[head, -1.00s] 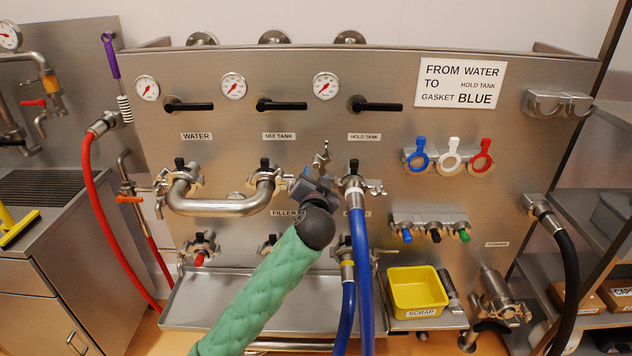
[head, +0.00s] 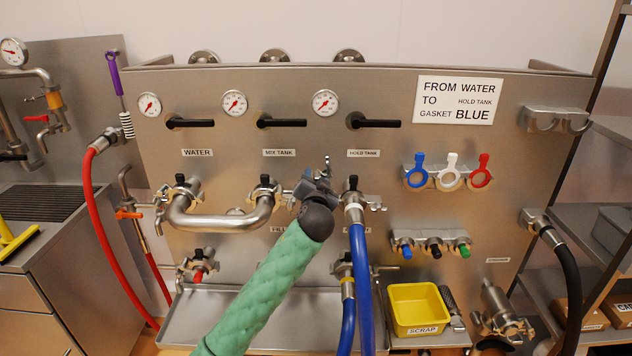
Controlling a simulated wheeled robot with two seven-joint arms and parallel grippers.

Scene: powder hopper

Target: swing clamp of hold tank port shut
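The hold tank port (head: 352,184) sits below the HOLD TANK label (head: 363,153), with the blue hose (head: 360,260) hanging from its fitting. A metal clamp (head: 325,172) shows at the port's left side, with one part standing up and apart from the ring. My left gripper (head: 317,188) is at this clamp, just left of the port. Its fingers are small, dark and partly hidden by my wrist, so I cannot tell whether they touch or grip the clamp. My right gripper is not in view.
A steel U-shaped pipe (head: 222,218) joins the WATER and MIX TANK ports to the left. Blue, white and red gaskets (head: 449,172) hang on the right. A yellow scrap bin (head: 419,309) stands on the ledge below. A second blue hose end (head: 346,285) is under the port.

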